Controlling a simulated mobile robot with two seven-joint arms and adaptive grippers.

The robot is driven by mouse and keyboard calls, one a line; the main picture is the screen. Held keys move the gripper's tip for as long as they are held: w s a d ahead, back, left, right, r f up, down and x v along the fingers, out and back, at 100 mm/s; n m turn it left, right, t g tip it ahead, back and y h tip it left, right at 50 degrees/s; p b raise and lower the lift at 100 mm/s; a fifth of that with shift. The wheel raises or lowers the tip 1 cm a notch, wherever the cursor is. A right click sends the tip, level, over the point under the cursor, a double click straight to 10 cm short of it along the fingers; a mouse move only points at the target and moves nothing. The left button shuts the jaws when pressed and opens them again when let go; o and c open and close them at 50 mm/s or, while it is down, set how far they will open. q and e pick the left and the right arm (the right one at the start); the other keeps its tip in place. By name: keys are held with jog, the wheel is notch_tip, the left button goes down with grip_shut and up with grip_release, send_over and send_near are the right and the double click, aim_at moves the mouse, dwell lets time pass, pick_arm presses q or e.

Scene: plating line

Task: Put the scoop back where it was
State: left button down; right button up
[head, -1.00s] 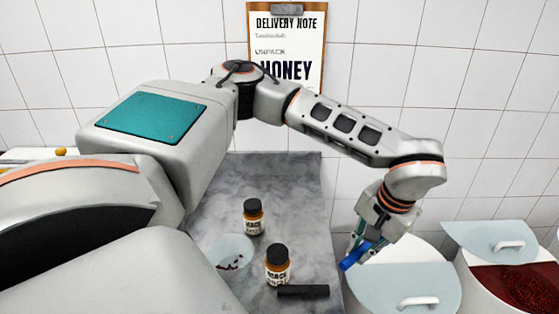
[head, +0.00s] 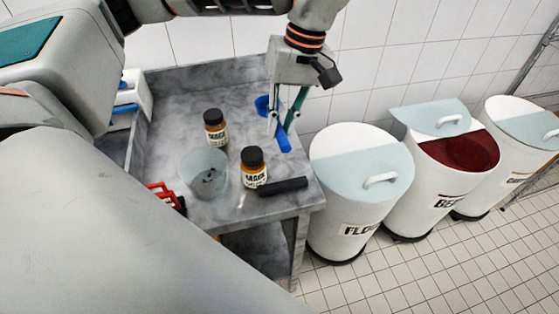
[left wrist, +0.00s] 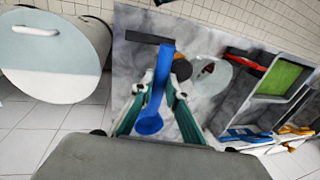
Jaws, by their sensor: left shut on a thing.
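My left gripper (head: 284,108) is shut on the blue scoop (head: 283,140), above the right end of the grey counter (head: 165,95). In the head view the scoop's round bowl (head: 262,105) shows to the left of the fingers and its handle end points down. In the left wrist view the scoop (left wrist: 162,70) lies between the fingertips (left wrist: 160,84), with its bowl towards the wrist and its handle reaching towards a black bar (left wrist: 148,38). I cannot tell the scoop's exact height above the counter. My right gripper is not in view.
Two black-capped jars (head: 215,130) (head: 254,167), a clear cup (head: 205,174) with dark bits and a black bar (head: 283,186) are on the counter. Right of it stand a lidded flour bin (head: 345,210), a half-open bin of dark red contents (head: 440,190) and another bin (head: 500,165).

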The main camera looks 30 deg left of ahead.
pick_arm(q)
jog(key=x, duration=0.4)
jog(key=w+d+x, duration=0.1)
jog(key=x, duration=0.6)
jog(key=shift+w+d+f, duration=0.25)
jog(key=shift+w+f, duration=0.1)
jog(key=shift+f, duration=0.25)
jog(key=shift+f, duration=0.1)
jog(key=c, duration=2.3)
grip_release()
jog(key=v, duration=1.2)
